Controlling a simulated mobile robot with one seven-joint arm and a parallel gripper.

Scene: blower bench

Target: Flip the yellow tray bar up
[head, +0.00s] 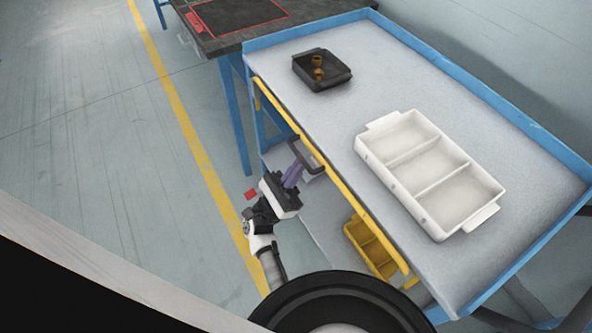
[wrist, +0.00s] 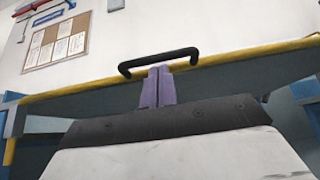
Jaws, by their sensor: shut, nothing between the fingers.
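The yellow tray bar (head: 344,191) runs along the near side edge of the blue-framed cart. It also spans the wrist view (wrist: 90,85). A black handle (head: 303,158) is fixed to the bar; it shows as a dark arch in the wrist view (wrist: 158,60). My gripper (head: 296,172) has purple fingers that are shut and empty. In the wrist view the fingertips (wrist: 159,74) are just below the handle, within its width. I cannot tell whether they touch the handle or the bar.
On the cart's grey top (head: 318,112) stand a black tray (head: 322,84) with small brass-coloured parts and a white three-compartment tray (head: 391,164). A yellow bin (head: 370,250) sits on the lower level. A dark workbench (head: 222,22) adjoins the cart's far end. Floor to the left is mostly clear.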

